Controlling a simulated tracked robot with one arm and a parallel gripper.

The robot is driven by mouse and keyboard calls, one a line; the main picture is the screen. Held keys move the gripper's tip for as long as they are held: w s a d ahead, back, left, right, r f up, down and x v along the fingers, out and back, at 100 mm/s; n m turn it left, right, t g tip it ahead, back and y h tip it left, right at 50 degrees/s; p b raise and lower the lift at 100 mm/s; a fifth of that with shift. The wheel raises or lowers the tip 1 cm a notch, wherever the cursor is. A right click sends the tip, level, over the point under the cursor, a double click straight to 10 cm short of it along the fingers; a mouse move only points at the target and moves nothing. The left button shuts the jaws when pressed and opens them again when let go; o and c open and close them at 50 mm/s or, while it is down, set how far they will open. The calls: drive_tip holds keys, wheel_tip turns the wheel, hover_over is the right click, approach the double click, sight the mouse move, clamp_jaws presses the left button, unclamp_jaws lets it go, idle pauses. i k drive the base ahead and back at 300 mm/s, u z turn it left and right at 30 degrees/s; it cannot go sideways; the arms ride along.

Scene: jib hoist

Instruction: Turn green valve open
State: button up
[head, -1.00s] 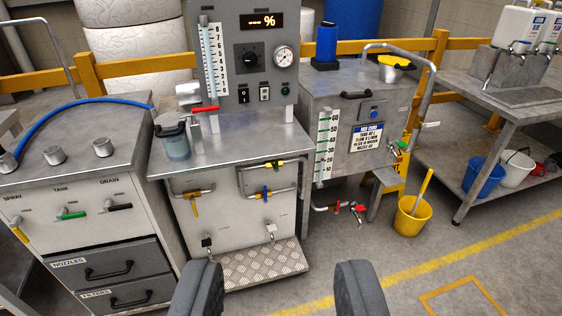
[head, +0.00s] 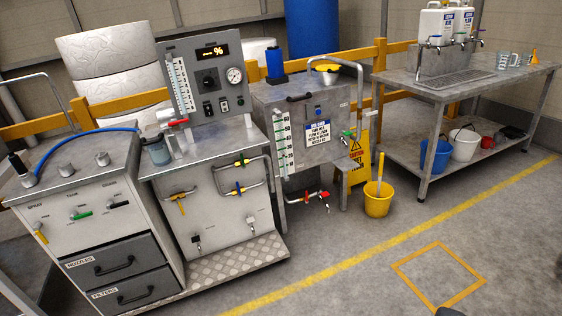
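Several valves show green. On the left cabinet, a green lever handle (head: 81,216) points sideways under the word TANK, between a yellow lever (head: 40,232) under SPRAY and a black lever (head: 118,204) under DRAIN. Another green handle (head: 347,134) is on the right side of the grey metal tank (head: 262,105). I cannot tell which green valve is meant. Of my gripper, only a dark rounded tip (head: 451,311) shows at the bottom edge, right of centre. It is far from the valves and touches nothing visible. Its opening is hidden.
The middle panel has pipes with a yellow lever (head: 181,207) and a blue handle (head: 237,188). A red-handled tap (head: 323,196) sits under the tank. A yellow bucket (head: 377,205) and a yellow caution sign (head: 352,160) stand on the floor. The floor at front right is clear.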

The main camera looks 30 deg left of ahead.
sight(242, 158)
drive_tip(key=z, duration=0.3)
drive_tip(key=k, duration=0.45)
drive_tip(key=i, duration=1.15)
drive_tip(key=u, duration=1.3)
drive_tip(key=i, duration=0.95)
drive_tip(key=u, duration=0.7)
drive_tip(key=i, duration=0.25)
drive_tip(key=u, duration=0.35)
drive_tip(key=k, duration=0.9)
drive_tip(key=u, duration=0.15)
drive_tip(key=i, duration=0.95)
drive_tip(key=z, duration=0.05)
